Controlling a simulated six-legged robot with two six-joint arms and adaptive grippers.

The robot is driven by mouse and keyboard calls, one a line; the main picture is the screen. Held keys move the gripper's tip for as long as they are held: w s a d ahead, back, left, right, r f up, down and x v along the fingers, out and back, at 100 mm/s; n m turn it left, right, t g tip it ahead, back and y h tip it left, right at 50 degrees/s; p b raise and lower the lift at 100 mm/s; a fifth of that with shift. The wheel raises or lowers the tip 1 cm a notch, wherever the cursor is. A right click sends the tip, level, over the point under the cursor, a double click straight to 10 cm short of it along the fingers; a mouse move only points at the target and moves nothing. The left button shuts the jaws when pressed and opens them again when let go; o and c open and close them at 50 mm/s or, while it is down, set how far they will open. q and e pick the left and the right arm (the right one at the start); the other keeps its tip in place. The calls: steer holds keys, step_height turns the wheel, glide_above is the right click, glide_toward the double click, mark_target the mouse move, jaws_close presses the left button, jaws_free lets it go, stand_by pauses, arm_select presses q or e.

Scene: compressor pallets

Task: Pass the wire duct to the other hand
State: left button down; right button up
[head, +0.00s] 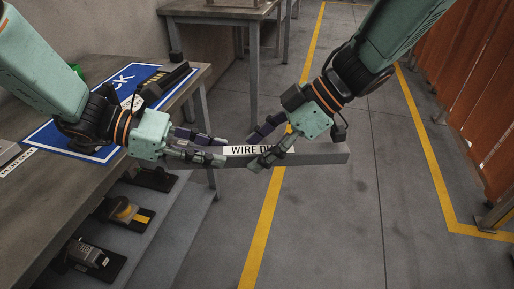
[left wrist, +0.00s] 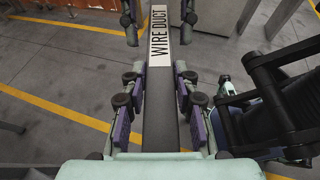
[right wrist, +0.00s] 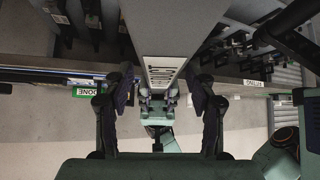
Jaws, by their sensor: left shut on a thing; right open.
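The wire duct (head: 325,153) is a long grey bar with a white WIRE DUCT label, held level off the table's right edge. My left gripper (head: 222,150) is shut on the duct to the left of the label. In the left wrist view, the duct (left wrist: 160,115) runs away between the left fingers. My right gripper (head: 253,152) is open, its fingers on either side of the labelled part. Its fingertips also show beside the label in the left wrist view (left wrist: 160,38). In the right wrist view, the duct (right wrist: 178,22) lies between the open fingers; contact cannot be told.
A wooden-topped table (head: 60,193) stands at left with a blue sign board (head: 68,138) on it. A shelf below (head: 160,232) holds several devices. Another table (head: 225,12) is at the back. Open grey floor (head: 340,225) with yellow lines lies at right, before a rust-red wall (head: 470,95).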

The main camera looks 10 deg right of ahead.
steer(key=shift+a+f, duration=0.35)
steer(key=shift+a, duration=0.05)
jaws_close()
arm_select(q)
steer(key=c, duration=0.9)
jaws_free()
steer(key=shift+c, duration=0.2)
